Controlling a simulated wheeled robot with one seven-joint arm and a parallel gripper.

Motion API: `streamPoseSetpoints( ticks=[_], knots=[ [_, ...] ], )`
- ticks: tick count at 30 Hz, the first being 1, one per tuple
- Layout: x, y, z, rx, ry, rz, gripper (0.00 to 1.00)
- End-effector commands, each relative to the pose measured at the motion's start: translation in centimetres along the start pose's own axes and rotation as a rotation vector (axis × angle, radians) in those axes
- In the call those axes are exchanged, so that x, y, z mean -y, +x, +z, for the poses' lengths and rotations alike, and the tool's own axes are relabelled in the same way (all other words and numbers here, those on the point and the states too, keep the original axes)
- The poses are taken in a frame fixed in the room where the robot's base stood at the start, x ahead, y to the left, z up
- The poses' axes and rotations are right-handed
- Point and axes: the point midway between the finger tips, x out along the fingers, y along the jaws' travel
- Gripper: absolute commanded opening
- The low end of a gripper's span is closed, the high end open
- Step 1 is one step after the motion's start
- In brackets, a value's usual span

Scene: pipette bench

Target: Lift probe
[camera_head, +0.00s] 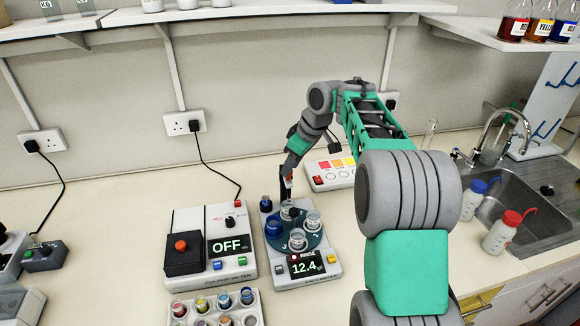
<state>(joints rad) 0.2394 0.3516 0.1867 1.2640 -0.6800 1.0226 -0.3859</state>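My gripper (288,181) points down over the back of a grey meter (331,262) whose screen reads RINSE and 12.4. A slim dark piece with a bit of red shows at the fingertips; it may be the probe, but it is too small to tell. I cannot tell whether the fingers are shut on it. Below the gripper, the meter's round blue-green turntable (294,243) carries several clear cups and a dark blue one (273,226). A small dark blue-capped jar (266,203) stands at its back left.
A colour meter (233,245) reading OFF stands to the left. A tray of coloured vials (237,314) is in front. A panel with coloured squares (331,174) lies behind. Wash bottles (500,233) and a sink (500,187) are at right. Shelves overhang the back wall.

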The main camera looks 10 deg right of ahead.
Motion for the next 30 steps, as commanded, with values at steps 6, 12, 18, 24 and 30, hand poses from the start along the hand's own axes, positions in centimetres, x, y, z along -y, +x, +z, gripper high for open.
streamPoseSetpoints(
  ticks=[6,12,18,24,30],
  knots=[
    [-0.2,-4.8,-0.1,-0.002,0.000,0.006,0.33],
    [-0.1,-6.9,-0.1,-0.002,-0.001,0.003,0.33],
    [0.0,-6.9,0.0,-0.001,0.000,0.003,0.33],
    [-1.5,-6.2,-0.2,-0.032,0.168,0.033,0.33],
    [0.5,1.9,9.0,0.112,0.611,0.005,0.33]
  ],
)
